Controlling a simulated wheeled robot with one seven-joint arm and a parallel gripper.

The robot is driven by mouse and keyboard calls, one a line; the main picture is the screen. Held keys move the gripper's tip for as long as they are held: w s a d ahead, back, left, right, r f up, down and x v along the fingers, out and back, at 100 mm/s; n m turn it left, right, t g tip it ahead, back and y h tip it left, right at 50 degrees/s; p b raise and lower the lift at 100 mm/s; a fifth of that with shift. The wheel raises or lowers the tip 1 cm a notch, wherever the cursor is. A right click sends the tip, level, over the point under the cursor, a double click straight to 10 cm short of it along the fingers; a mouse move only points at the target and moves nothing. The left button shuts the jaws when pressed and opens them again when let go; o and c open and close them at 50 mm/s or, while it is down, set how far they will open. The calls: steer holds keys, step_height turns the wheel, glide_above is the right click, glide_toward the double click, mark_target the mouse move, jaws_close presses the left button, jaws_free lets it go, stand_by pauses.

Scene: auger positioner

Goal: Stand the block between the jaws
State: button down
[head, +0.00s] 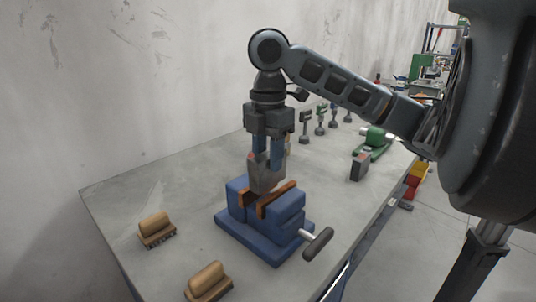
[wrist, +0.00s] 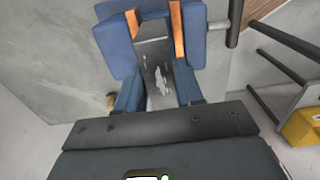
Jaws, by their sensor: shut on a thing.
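A blue vise (head: 265,222) with two orange-brown jaw faces stands on the grey table. Its jaws are apart, and it also shows in the wrist view (wrist: 118,45). My gripper (head: 268,160) points down above the vise and is shut on a grey block (head: 266,179). In the wrist view the block (wrist: 156,65) is dark grey with pale worn patches and lies between my two blue fingers (wrist: 160,92). The block is upright, its lower end at the gap between the jaw faces. I cannot tell whether it touches the vise floor.
Two wooden brushes (head: 156,229) (head: 208,281) lie at the left and front of the table. The vise handle (head: 318,243) sticks out to the right. A dark box (head: 360,165), a green tool (head: 376,138) and several small stands (head: 305,128) are farther back.

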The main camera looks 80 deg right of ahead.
mark_target(268, 174)
steer(key=shift+f+b, duration=1.8)
steer(key=shift+f, duration=0.6)
steer(key=c, duration=0.6)
jaws_free()
steer(key=shift+c, duration=0.2)
steer(key=shift+r+p, duration=0.35)
steer(key=shift+r, duration=3.55)
steer(key=shift+s, duration=0.1)
